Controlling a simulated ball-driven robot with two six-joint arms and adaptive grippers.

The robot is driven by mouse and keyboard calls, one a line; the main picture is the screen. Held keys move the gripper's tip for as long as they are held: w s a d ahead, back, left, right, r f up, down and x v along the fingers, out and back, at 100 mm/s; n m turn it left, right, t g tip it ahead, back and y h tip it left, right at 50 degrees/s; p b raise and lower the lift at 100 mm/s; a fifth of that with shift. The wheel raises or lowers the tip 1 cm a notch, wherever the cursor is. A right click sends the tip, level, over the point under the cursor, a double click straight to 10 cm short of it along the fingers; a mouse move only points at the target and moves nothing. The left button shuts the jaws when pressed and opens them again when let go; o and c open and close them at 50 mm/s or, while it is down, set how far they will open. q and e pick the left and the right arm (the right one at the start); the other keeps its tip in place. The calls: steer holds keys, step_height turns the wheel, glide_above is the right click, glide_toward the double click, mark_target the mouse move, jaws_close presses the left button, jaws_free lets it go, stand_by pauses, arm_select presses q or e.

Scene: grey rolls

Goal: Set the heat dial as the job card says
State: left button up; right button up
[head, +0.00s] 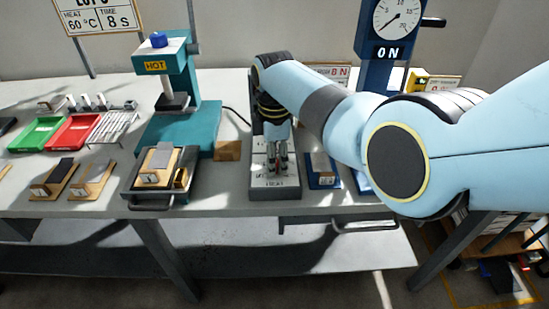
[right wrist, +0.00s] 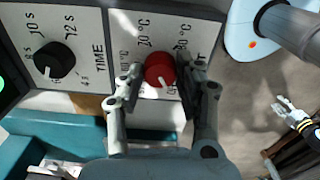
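The job card (head: 97,17) at the back left of the head view reads HEAT 60 °C, TIME 8 s. The control box (head: 274,192) stands near the bench's front edge under my right arm. In the right wrist view the heat dial (right wrist: 159,68) is a red knob with a white pointer aimed toward the lower right; the mark there is partly hidden. My right gripper (right wrist: 160,78) has its fingers on either side of the red knob, with a narrow gap visible at the left. It also shows above the box (head: 278,158). What seems my left gripper (right wrist: 287,110) hangs far off.
A black time dial (right wrist: 48,60) sits beside the heat dial. The teal HOT press (head: 180,125) stands left of the box, with a small wooden block (head: 228,151) between. A blue gauge stand (head: 378,70) is behind my right arm. Red (head: 72,133) and green trays (head: 36,134) lie left.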

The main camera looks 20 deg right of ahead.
steer(key=c, duration=0.5)
